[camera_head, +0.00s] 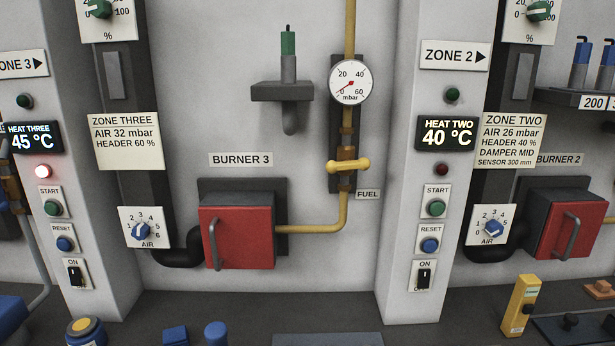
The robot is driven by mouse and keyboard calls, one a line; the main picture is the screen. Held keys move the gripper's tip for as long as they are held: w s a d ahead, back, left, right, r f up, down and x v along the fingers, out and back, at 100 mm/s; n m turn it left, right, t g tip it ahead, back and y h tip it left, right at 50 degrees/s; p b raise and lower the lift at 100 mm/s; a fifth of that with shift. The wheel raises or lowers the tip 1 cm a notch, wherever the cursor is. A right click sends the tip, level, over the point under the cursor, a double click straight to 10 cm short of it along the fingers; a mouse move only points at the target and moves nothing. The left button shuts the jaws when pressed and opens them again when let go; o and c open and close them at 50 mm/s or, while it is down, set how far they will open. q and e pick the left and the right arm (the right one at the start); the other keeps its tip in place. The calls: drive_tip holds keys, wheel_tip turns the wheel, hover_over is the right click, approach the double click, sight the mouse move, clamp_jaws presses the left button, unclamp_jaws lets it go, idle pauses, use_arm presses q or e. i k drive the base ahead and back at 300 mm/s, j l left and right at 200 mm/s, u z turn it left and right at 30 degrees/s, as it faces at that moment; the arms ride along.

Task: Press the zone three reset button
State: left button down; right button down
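The zone three reset button (65,243) is a round blue button on a white plate marked RESET, on the left pillar. It sits below the green START button (53,207) and above the black ON switch (74,273). On the same pillar, the HEAT THREE display (31,137) reads 45 °C, and a red lamp (43,171) below it is lit. A green lamp (25,101) above the display looks dark. Neither of my grippers is in view, and nothing covers the button.
A similar zone two panel with its own blue reset button (430,245) is on the right pillar. Burner 3 (240,235), with a yellow fuel pipe (312,229), is between the pillars.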

sight(63, 244)
drive_tip(key=u, duration=1.35)
